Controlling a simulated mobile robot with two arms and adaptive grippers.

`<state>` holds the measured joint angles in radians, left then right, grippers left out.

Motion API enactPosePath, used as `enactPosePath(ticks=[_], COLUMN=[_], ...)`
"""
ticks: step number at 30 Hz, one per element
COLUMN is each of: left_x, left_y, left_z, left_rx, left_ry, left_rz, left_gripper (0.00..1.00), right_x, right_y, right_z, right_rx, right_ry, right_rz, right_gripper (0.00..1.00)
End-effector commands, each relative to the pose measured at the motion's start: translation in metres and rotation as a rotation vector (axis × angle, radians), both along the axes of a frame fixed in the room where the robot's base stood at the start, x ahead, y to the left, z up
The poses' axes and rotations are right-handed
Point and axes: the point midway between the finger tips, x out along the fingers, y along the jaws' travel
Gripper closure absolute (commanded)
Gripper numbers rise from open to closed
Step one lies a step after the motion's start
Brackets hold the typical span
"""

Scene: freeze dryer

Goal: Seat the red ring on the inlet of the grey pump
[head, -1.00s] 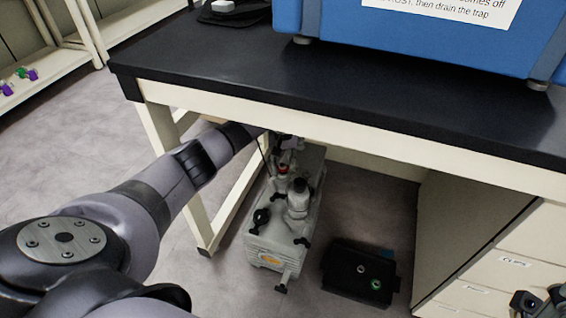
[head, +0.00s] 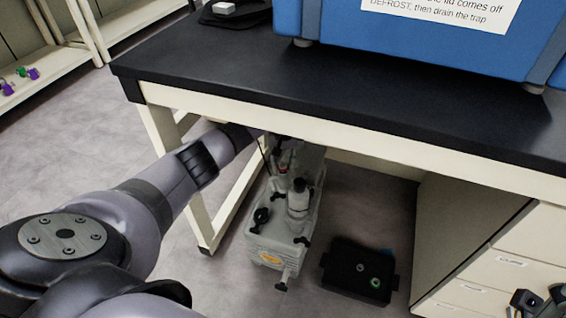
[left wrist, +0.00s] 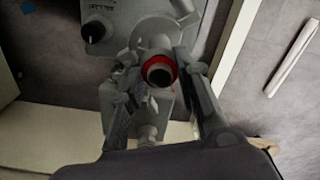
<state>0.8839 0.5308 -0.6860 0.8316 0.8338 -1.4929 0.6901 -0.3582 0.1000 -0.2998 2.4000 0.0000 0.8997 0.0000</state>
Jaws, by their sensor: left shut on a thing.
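The grey pump (head: 283,235) stands on the floor under the bench. My left gripper (head: 284,160) reaches under the bench edge to the pump's far end, where it is small and partly shaded. In the left wrist view its two fingers (left wrist: 155,88) are on either side of the red ring (left wrist: 173,66), and it is shut on the ring. The ring shows around the grey, dark-mouthed inlet (left wrist: 158,75) of the pump. I cannot tell how far down it sits.
The bench edge (head: 330,133) hangs over my left arm. A drawer cabinet (head: 510,260) stands at the right, with dark gripper parts (head: 540,302) before it.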

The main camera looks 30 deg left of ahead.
Motion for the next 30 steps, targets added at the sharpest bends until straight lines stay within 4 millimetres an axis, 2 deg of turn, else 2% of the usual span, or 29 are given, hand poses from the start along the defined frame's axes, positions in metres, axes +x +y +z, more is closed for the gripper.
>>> enactPosePath(ticks=[28,29,30], left_x=[-0.0001,-0.0002,-0.0002], left_y=[-0.0002,-0.0001,-0.0002], left_z=[-0.0092,-0.0092,-0.0093], left_rx=[0.000,0.000,0.000], left_ry=[0.000,0.000,0.000], left_rz=[0.000,0.000,0.000], left_gripper=[0.91,0.68,0.66], right_x=[-0.0015,-0.0016,-0.0015], right_y=[-0.0003,-0.0003,-0.0003], right_z=[0.0022,0.0021,0.0020], right_rx=[0.001,0.001,0.001], right_ry=[-0.019,-0.019,-0.019], right_rz=[0.001,0.001,0.001], right_gripper=[0.60,0.60,0.60])
